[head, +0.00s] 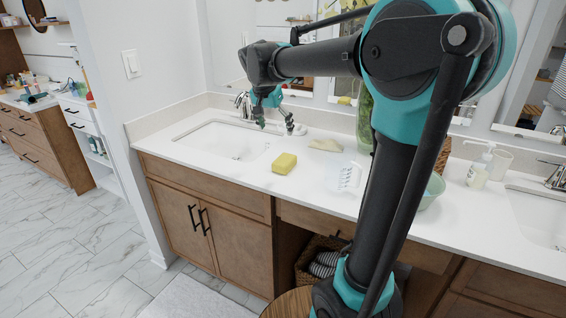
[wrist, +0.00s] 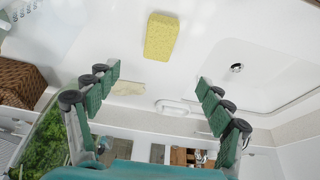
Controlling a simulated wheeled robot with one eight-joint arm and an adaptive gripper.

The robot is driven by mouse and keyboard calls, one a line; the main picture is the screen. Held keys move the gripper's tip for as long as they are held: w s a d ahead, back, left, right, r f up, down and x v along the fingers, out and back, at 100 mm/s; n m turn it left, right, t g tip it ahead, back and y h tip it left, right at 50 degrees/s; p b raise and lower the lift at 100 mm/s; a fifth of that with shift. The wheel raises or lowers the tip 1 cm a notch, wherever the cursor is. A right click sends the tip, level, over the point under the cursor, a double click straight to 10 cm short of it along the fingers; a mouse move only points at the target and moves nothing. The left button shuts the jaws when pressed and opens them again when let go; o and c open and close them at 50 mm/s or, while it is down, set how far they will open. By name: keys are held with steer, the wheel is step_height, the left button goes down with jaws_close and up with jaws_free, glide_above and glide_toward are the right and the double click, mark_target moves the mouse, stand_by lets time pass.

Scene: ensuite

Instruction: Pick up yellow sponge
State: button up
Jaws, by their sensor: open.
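The yellow sponge (head: 285,163) lies flat on the white countertop (head: 262,186), just right of the left sink, in the head view. In the wrist view the sponge (wrist: 161,37) shows at the top middle, beyond the fingertips and between their lines. My gripper (head: 272,118) is open and empty, above the back of the counter near the faucet, behind and above the sponge. In the wrist view its two green-padded fingers (wrist: 156,80) stand wide apart. The gripper does not touch the sponge.
The left sink (head: 222,140) and its faucet (head: 243,104) are near my gripper. A beige cloth-like item (head: 326,145) lies behind the sponge. A clear item with white bristles (head: 347,177), a green bowl (head: 433,190) and a soap bottle (head: 480,168) stand to the right. Counter around the sponge is clear.

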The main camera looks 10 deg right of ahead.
mark_target(284, 159)
steer(key=x, duration=1.6)
steer(key=shift+s+f, duration=0.1)
steer(key=shift+f, duration=0.1)
steer(key=shift+d+f, duration=0.15)
steer(key=shift+f, duration=0.3)
steer(key=shift+f, duration=0.2)
steer(key=c, duration=1)
steer(key=shift+r, duration=0.1)
steer(key=shift+c, duration=0.2)
